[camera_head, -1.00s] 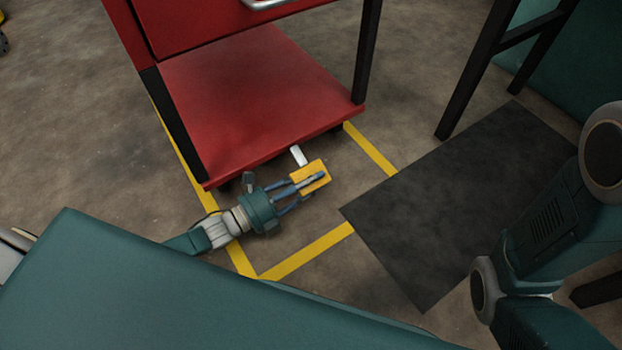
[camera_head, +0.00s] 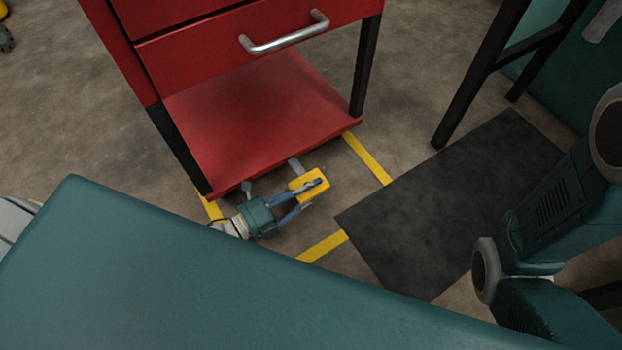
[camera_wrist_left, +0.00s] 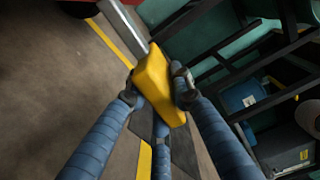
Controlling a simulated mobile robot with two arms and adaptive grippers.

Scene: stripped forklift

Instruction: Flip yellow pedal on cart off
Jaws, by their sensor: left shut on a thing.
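The yellow pedal (camera_head: 311,186) sticks out on a grey metal arm (camera_head: 295,166) from under the near edge of the red cart (camera_head: 240,105). My left gripper (camera_head: 308,193) is at the pedal, low over the floor, with its fingers shut around it. In the left wrist view the yellow pedal (camera_wrist_left: 158,86) sits between the blue fingers (camera_wrist_left: 155,97), and its metal arm runs up to the left. My right gripper is out of view; only part of my right arm shows at the right.
A black mat (camera_head: 450,195) lies right of the pedal. Yellow floor tape (camera_head: 367,158) runs around the cart. A dark-legged frame (camera_head: 480,75) stands behind the mat. The cart's drawer handle (camera_head: 285,36) juts out above.

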